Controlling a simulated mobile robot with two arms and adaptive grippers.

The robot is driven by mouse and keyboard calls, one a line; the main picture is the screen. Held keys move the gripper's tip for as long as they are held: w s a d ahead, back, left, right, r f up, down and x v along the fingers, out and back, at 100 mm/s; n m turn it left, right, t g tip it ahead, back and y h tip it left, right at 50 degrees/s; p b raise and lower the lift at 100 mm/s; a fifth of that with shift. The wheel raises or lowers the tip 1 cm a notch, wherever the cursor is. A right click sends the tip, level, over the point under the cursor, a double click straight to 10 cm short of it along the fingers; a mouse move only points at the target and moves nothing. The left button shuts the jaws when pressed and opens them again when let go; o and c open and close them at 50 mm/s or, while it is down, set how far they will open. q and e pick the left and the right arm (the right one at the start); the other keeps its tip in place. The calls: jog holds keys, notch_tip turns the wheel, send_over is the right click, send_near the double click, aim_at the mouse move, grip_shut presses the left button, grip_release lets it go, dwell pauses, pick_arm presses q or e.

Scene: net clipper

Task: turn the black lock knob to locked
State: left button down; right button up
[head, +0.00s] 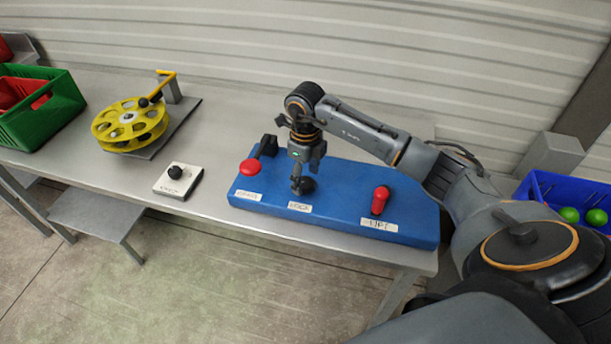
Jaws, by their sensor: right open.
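A black knob (307,184) stands on the blue panel (345,208), behind a white label whose text I cannot read surely. My right gripper (299,182) points down over the knob, with its fingertips at the knob's left side. It is open; whether a finger touches the knob I cannot tell. The gripper hides part of the knob, and its turned position cannot be made out. My left gripper is not in view.
The blue panel also bears a red-ended lever (251,166) at left and a red handle (380,200) at right. A white block with a black knob (175,172), a yellow reel (130,125) and a green crate (42,110) stand left. A blue bin (540,184) is at right.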

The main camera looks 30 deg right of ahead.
jog(key=shift+f, duration=0.55)
jog(key=c, duration=1.1)
jog(key=shift+c, duration=0.2)
